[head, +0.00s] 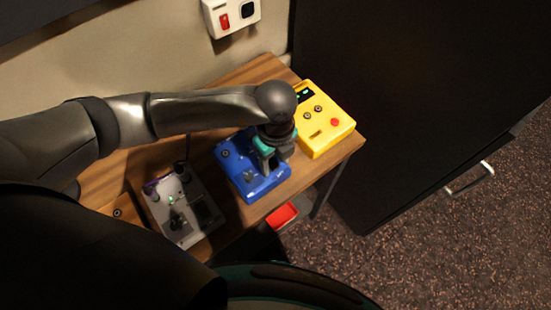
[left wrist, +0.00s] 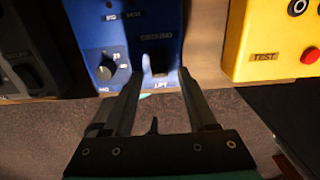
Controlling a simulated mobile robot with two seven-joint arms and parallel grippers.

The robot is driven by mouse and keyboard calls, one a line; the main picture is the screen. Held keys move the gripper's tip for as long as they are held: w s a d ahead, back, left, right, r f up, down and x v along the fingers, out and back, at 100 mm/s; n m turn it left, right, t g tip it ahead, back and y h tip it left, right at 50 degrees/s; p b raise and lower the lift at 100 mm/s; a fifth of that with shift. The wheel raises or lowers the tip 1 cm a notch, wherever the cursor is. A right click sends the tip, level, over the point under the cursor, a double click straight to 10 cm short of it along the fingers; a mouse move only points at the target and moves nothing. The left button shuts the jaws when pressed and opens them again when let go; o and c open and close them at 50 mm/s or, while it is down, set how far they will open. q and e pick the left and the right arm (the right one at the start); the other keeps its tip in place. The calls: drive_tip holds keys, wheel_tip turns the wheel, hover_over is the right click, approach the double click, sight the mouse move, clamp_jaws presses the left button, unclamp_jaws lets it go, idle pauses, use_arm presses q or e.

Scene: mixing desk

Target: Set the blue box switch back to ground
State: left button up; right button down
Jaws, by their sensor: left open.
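The blue box (head: 257,188) sits on the wooden desk between a grey box and a yellow box. In the left wrist view the blue box (left wrist: 164,20) shows a small metal toggle lever (left wrist: 147,66), a black round knob (left wrist: 106,70) and small printed labels. I cannot tell for sure which way the lever is set. My left gripper (head: 268,158) is over the blue box. In the left wrist view the left gripper (left wrist: 158,82) is open, with one finger on each side of the lever and nothing clearly held. My right gripper is not in view.
The yellow box (head: 322,132), with a red button, stands close on the right. The grey box (head: 183,212) stands on the left. The desk (head: 345,150) ends just in front of the boxes. A red tray (head: 284,215) is below, and a dark cabinet (head: 400,100) stands at right.

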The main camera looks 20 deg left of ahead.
use_arm(q)
clamp_jaws()
idle(0.5)
drive_tip(key=shift+w+a+r+g+h, duration=0.1)
drive_tip(key=shift+w+a+g+h, duration=0.1)
drive_tip(key=shift+g+h, duration=0.35)
drive_tip(key=shift+w+a+g+h, duration=0.15)
drive_tip(key=shift+g+h, duration=0.2)
drive_tip(key=shift+h, duration=0.3)
drive_tip(key=shift+s, duration=0.1)
unclamp_jaws()
drive_tip(key=shift+r, duration=0.15)
drive_tip(key=v, duration=1.5)
